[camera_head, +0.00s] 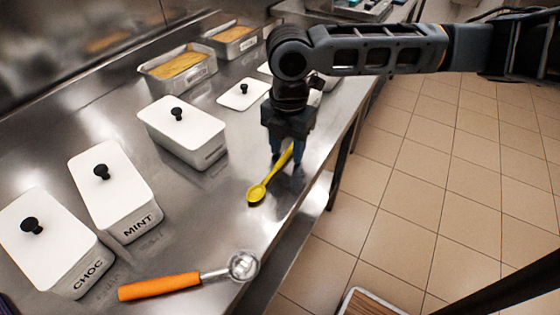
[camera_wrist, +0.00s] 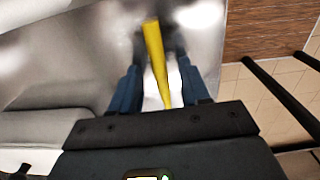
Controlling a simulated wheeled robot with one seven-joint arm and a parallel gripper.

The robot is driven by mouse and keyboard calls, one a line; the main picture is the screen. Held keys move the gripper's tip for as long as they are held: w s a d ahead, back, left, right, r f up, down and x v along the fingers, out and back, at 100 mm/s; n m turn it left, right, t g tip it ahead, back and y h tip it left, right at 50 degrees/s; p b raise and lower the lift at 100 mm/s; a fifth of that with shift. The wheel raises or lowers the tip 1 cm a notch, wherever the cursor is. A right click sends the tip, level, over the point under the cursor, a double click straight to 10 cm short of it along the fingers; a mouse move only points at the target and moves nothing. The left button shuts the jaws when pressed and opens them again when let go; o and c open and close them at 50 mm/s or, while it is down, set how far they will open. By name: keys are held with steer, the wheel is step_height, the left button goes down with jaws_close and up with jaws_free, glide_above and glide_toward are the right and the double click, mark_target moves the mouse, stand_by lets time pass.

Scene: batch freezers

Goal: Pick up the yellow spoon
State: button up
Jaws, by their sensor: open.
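The yellow spoon (camera_head: 268,179) lies on the steel counter, its bowl toward the front and its handle running back under my gripper (camera_head: 287,163). My gripper points down over the handle, with its fingers open on either side of it. In the wrist view the yellow handle (camera_wrist: 157,62) runs between the two blue fingers of my gripper (camera_wrist: 160,85), with gaps on both sides. The spoon's bowl is not clear in the wrist view. I cannot tell how far the fingertips are above the counter.
White-lidded tubs marked CHOC (camera_head: 53,243) and MINT (camera_head: 114,190) and another lidded tub (camera_head: 182,132) stand left of the spoon. An orange-handled scoop (camera_head: 160,287) lies at the front. Open filled pans (camera_head: 180,68) stand behind. The counter's right edge is close to the spoon.

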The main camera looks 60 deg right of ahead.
steer(key=shift+c, duration=0.4)
jaws_close()
steer(key=shift+r, duration=0.1)
